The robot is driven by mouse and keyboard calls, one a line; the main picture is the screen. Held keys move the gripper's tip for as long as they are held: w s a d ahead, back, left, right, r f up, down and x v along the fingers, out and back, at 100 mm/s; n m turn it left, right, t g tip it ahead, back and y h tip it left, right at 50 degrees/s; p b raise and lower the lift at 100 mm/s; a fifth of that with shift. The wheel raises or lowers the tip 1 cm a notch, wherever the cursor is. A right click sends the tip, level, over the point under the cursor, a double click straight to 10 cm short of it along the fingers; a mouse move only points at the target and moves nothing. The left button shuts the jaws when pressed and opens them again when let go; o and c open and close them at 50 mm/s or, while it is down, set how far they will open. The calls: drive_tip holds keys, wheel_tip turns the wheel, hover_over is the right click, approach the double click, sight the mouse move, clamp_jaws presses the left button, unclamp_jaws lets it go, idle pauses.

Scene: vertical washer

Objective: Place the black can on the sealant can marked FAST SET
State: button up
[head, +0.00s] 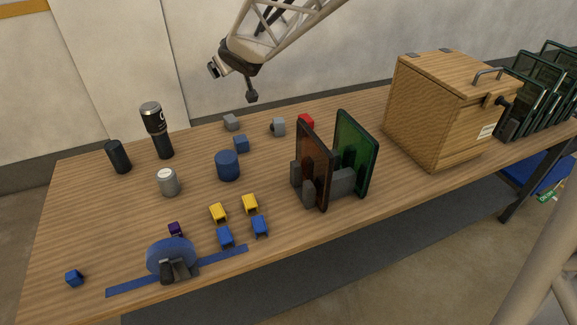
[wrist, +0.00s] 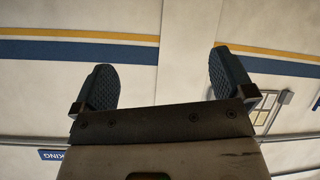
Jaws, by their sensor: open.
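A plain black can (head: 118,156) stands upright at the back left of the table in the head view. Just right of it stands a taller dark can (head: 160,135) with a silver-grey top and white lettering too small to read. A short grey can (head: 168,183) with a pale top stands in front of them. I cannot read FAST SET on any can. My gripper (head: 232,83) is open and empty, high above the back of the table, right of the cans. In the wrist view its two fingers (wrist: 165,80) are wide apart, with only wall behind them.
A blue cylinder (head: 228,166) and several small blocks are mid-table. A rack with upright red-brown and green panels (head: 355,150) stands right of centre. A wooden box (head: 435,110) is farther right. A blue round fixture (head: 171,255) sits at the front left.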

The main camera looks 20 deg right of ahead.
drive_tip(key=s+f+m+g, duration=0.1)
drive_tip(key=s+f+g, duration=0.1)
drive_tip(key=s, duration=1.1)
drive_tip(key=s+d+f+m+g, duration=0.1)
drive_tip(key=s+g, duration=0.3)
drive_tip(key=s, duration=1)
drive_tip(key=s+f+m+g, duration=0.2)
drive_tip(key=s+f+g, duration=0.1)
drive_tip(key=s, duration=1.1)
drive_tip(key=shift+d+f+h, duration=0.25)
drive_tip(key=shift+f+h, duration=0.05)
drive_tip(key=shift+f, duration=0.1)
